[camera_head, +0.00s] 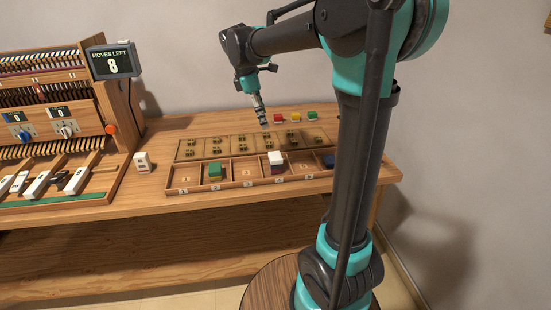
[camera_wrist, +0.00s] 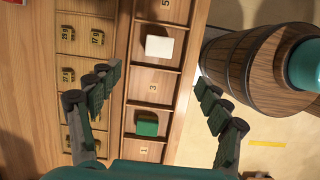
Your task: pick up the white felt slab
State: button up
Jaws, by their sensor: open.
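The white felt slab (camera_head: 275,157) lies on top of a darker piece in the compartment marked 4 of the wooden tray (camera_head: 247,184). In the wrist view the white slab (camera_wrist: 159,46) shows whole, ahead of my fingertips and roughly midway between their lines. My gripper (camera_head: 263,117) is above the back part of the table, behind and a little left of the slab in the head view. Its two fingers (camera_wrist: 158,82) are spread wide in the wrist view, with nothing between them touching either one.
A green slab (camera_head: 215,171) sits in compartment 2, and a dark blue one (camera_head: 328,160) in the rightmost compartment. Red (camera_head: 278,118), yellow and green pieces stand at the back. A small white block (camera_head: 142,161) stands left. The piano mechanism (camera_head: 50,115) fills the far left.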

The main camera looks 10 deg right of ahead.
send_over(275, 155)
jog(key=a, duration=0.1)
jog(key=shift+n, duration=0.4)
jog(key=f, duration=1)
jog(key=shift+a+f, duration=0.15)
jog(key=shift+a, duration=0.05)
jog(key=shift+a+x, duration=0.2)
jog(key=shift+x, duration=2.55)
jog(key=shift+s, duration=0.15)
jog(key=shift+c, duration=0.4)
jog(key=c, duration=0.9)
